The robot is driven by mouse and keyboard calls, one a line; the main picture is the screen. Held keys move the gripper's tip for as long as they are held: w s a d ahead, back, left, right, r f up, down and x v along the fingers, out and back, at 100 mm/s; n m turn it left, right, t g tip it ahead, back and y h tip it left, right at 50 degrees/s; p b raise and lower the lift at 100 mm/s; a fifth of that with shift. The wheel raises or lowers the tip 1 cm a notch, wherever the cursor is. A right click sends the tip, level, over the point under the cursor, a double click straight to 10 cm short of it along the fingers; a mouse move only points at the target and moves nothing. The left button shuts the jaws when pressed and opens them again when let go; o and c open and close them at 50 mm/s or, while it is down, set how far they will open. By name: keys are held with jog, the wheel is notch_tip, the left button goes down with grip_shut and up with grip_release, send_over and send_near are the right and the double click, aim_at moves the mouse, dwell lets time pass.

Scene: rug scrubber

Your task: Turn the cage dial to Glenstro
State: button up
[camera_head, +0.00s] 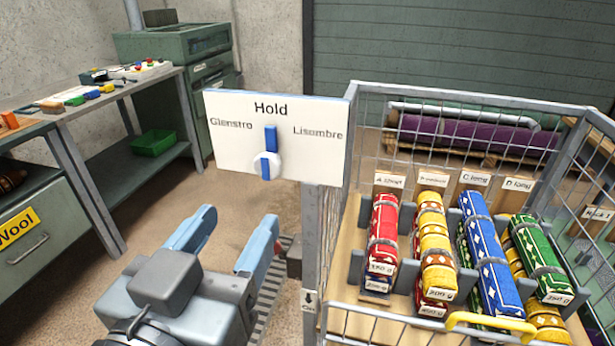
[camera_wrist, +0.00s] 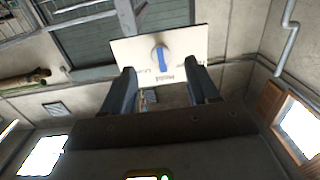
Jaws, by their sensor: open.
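The cage dial (camera_head: 267,165) is a round white knob with a blue pointer bar, on a white panel (camera_head: 225,150) fixed to the cage's left front post. The panel reads "Hold" at top centre, "Glenstro" at left and "Lisombre" at right. The blue pointer stands upright, toward "Hold". My gripper (camera_head: 228,238) is open and empty, below and in front of the panel, apart from the dial. In the wrist view the dial (camera_wrist: 161,58) shows upside down on the panel (camera_wrist: 128,52), beyond and between my two fingers (camera_wrist: 162,88).
The wire cage (camera_head: 312,230) at right holds several rolled rugs in red, yellow, blue and green, with a yellow handle (camera_head: 490,322) in front. A workbench (camera_head: 75,110) with coloured items stands at left, a green bin (camera_head: 153,143) on its lower shelf.

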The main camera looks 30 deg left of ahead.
aim_at(266, 167)
jog(key=shift+m, duration=0.3)
jog(key=x, duration=0.2)
jog(key=r+p+x, duration=0.1)
jog(key=x, duration=0.2)
jog(key=r+x, duration=0.1)
jog(key=x, duration=0.1)
jog(key=shift+w, duration=0.4)
jog(key=c, duration=1)
